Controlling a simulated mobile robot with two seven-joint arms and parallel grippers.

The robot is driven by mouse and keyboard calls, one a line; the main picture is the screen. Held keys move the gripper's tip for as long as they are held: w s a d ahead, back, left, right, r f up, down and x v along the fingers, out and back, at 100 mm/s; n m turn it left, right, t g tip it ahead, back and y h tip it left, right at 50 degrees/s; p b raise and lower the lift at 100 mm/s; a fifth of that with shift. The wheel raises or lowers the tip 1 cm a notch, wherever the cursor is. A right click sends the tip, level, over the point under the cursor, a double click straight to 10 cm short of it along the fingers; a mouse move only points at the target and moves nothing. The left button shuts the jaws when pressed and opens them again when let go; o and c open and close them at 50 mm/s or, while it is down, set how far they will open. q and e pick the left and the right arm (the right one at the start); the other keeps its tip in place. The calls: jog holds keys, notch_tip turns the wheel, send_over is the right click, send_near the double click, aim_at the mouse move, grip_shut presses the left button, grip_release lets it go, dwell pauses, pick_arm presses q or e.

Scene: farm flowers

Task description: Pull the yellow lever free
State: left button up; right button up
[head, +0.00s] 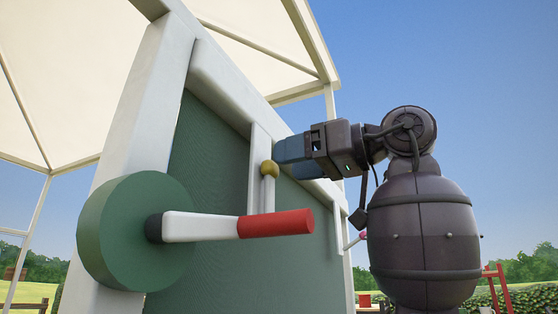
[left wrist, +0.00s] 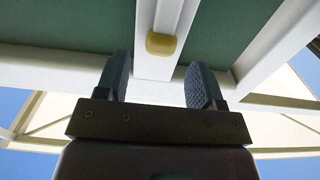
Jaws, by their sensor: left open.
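The yellow lever shows as a rounded yellow knob (head: 269,168) on a short pale stem, in front of a white upright strip on the green panel. The knob also shows in the left wrist view (left wrist: 162,44), top centre, at the end of a white strip. My left gripper (head: 283,152) is open, its blue fingers just right of and slightly above the knob in the head view. In the left wrist view the fingers (left wrist: 160,65) stand apart on either side of the strip's line, with the knob beyond the tips. I see no contact. My right gripper is not in view.
A green wheel (head: 122,235) with a white crank arm and red handle (head: 276,223) juts out below and left of the knob. A white frame (head: 225,90) borders the green panel (head: 205,165). Open sky is on the right.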

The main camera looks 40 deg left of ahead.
pick_arm(q)
jog(key=shift+x, duration=1.6)
jog(key=shift+c, duration=0.4)
grip_shut()
